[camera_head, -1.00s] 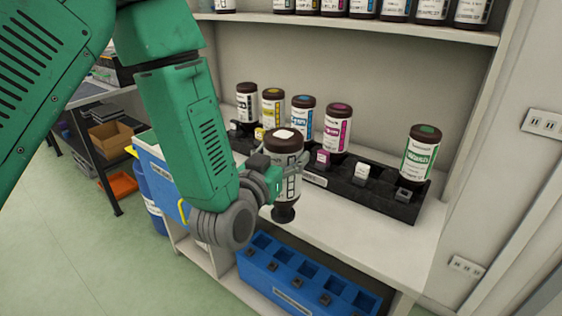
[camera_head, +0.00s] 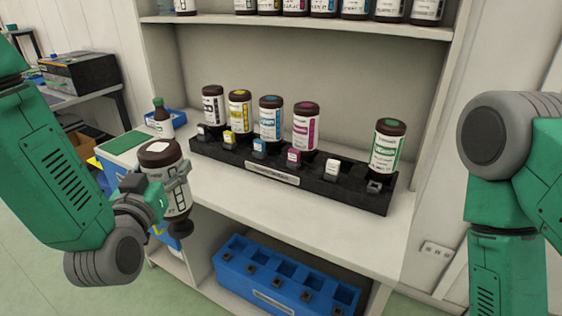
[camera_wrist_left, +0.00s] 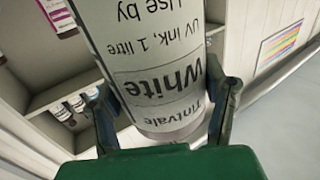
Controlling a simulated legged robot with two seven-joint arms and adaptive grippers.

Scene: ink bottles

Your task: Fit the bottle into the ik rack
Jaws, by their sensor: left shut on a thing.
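The white-ink bottle (camera_head: 158,154) is brown, with a white patch on its upper end and a black cap pointing down. My left gripper (camera_head: 170,196) is shut around its side and holds it in the air, left of the rack and in front of the counter. In the left wrist view, the bottle's label (camera_wrist_left: 160,80) reads "White", upside down. The black ink rack (camera_head: 225,158) stands on the counter. It holds black, yellow, cyan, magenta and green bottles. The place behind the white tag (camera_head: 332,167), between the magenta bottle (camera_head: 306,126) and green bottle (camera_head: 388,147), is empty.
A blue rack (camera_head: 290,276) with empty slots sits on the lower shelf. More bottles line the upper shelf (camera_head: 300,20). My right arm is at the right edge. The counter's front is clear.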

